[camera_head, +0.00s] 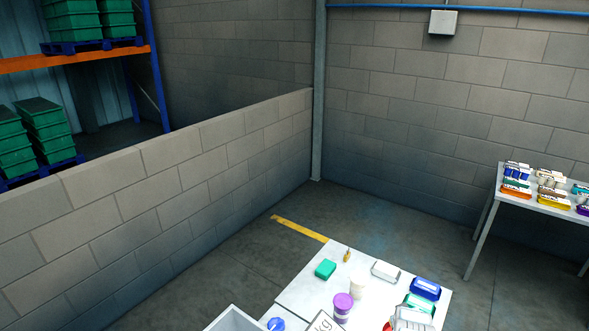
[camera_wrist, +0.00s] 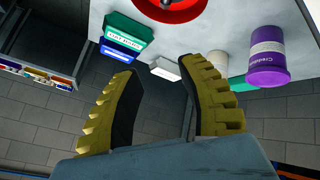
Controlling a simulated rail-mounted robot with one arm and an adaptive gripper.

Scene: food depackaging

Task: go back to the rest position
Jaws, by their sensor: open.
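My gripper (camera_wrist: 161,68) shows in the wrist view. Its two yellow ridged fingers with dark inner pads stand wide apart, with nothing between them. The wrist view is upside down, with the white table (camera_wrist: 215,25) along its top. Beyond the fingers are a purple-and-white tub (camera_wrist: 267,57), a green labelled box (camera_wrist: 126,38), a blue box (camera_wrist: 119,52) and a white tray (camera_wrist: 165,68). My gripper is not seen in the head view. No rest position is marked.
In the head view, the table (camera_head: 285,297) holds a green block (camera_head: 325,269), a purple-lidded tub (camera_head: 342,307), a pale cup (camera_head: 357,287), a white tray (camera_head: 385,271) and a blue box (camera_head: 426,289). A side table (camera_head: 545,203) with packages stands right. A block wall (camera_head: 150,210) runs left.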

